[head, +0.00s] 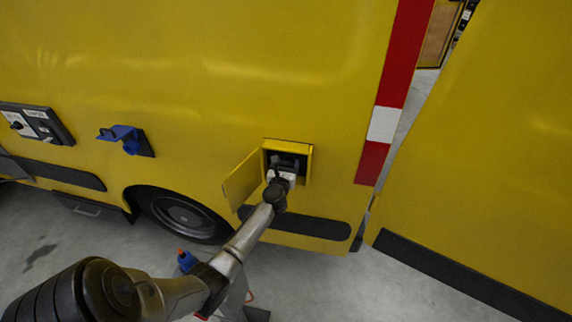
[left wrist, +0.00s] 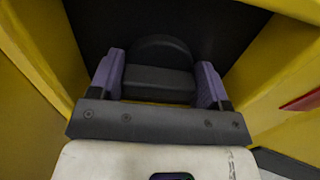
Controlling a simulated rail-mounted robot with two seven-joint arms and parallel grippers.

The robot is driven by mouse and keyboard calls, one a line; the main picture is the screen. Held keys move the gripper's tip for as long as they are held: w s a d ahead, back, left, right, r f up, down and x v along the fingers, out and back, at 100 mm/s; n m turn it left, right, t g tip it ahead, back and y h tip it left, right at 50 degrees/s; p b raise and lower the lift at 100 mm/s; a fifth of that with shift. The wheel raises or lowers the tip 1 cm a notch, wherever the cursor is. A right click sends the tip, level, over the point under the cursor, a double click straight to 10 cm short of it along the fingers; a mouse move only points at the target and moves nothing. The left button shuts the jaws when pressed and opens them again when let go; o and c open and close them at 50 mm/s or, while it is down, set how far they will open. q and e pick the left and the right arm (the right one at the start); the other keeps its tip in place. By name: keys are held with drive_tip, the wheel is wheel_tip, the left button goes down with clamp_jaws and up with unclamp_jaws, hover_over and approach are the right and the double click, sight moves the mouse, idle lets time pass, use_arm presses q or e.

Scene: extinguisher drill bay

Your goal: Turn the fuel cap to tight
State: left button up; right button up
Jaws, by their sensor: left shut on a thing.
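The fuel cap (left wrist: 158,82) is dark grey, with a raised bar across a round body, inside a recess in the yellow vehicle. My left gripper (left wrist: 158,86) has its two purple-padded fingers on either side of the bar, shut on it. In the head view my left gripper (head: 284,166) reaches into the open fuel recess and mostly hides the cap. The yellow fuel flap (head: 242,179) stands open to the left of the recess. No mark for tight shows. My right gripper is not in view.
The recess walls (left wrist: 262,72) are close around my left gripper. A blue fitting (head: 124,138) and a dark panel (head: 36,124) are on the vehicle's side to the left. A wheel (head: 182,214) is below. A second yellow body (head: 490,150) stands at the right.

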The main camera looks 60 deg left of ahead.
use_arm(q)
drive_tip(key=m+p, duration=0.1)
drive_tip(key=m, duration=0.2)
drive_tip(key=shift+r+p, duration=0.1)
drive_tip(key=shift+p, duration=0.25)
drive_tip(key=m+p, duration=0.2)
drive_tip(key=m, duration=0.3)
drive_tip(key=shift+w+d+m, duration=0.1)
drive_tip(key=shift+m, duration=0.3)
drive_tip(key=m+p, duration=0.1)
drive_tip(key=m, duration=0.3)
drive_tip(key=shift+f+p, duration=0.2)
drive_tip(key=shift+p, duration=0.1)
drive_tip(key=m+p, duration=0.1)
drive_tip(key=m, duration=0.3)
drive_tip(key=shift+f+m, duration=0.15)
drive_tip(key=shift+m, duration=0.45)
drive_tip(key=o, duration=0.9)
